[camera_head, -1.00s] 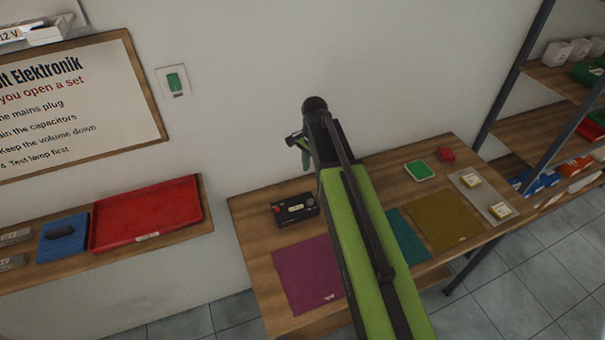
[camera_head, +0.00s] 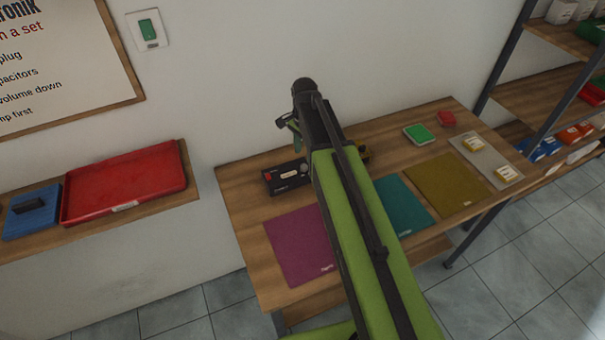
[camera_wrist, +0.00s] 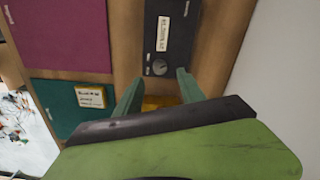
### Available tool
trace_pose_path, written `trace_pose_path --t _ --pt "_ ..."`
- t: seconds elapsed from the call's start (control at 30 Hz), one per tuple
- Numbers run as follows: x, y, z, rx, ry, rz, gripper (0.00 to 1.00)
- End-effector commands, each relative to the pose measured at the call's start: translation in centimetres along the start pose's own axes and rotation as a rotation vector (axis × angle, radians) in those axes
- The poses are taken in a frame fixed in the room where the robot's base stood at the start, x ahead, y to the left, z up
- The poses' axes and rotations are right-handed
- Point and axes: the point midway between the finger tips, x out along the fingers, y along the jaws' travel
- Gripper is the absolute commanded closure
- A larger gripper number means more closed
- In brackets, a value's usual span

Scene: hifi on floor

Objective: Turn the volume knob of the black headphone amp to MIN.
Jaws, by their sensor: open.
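The black headphone amp (camera_head: 284,180) lies on the wooden table, left of my arm in the head view, its right end partly hidden by the arm. In the wrist view the amp (camera_wrist: 172,32) shows a light label and a round grey knob (camera_wrist: 159,67) at its near end. I cannot read the knob's setting. My gripper (camera_wrist: 157,88) is open and empty, its two green fingers apart, with the knob just beyond the tips in the picture. In the head view my gripper (camera_head: 291,133) appears above and behind the amp; contact is not visible.
Purple (camera_head: 297,245), teal (camera_head: 402,206) and olive (camera_head: 447,187) mats lie on the table. A yellow-orange thing (camera_wrist: 160,102) shows between my fingers in the wrist view, partly hidden. A wall (camera_wrist: 280,70) stands close at the right. A red tray (camera_head: 125,184) is on the left shelf.

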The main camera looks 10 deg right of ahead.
Motion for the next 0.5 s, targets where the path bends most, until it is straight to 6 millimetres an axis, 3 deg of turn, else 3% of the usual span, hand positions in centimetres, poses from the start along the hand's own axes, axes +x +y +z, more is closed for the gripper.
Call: trace_pose_path --t 0.03,0.2,0.5 --pt "2.1 0.0 0.0 0.0 0.0 0.0 0.53" --pt "5.2 0.0 0.0 -0.001 0.0 0.0 0.53" --pt "5.9 0.0 0.1 -0.001 0.0 0.0 0.53"
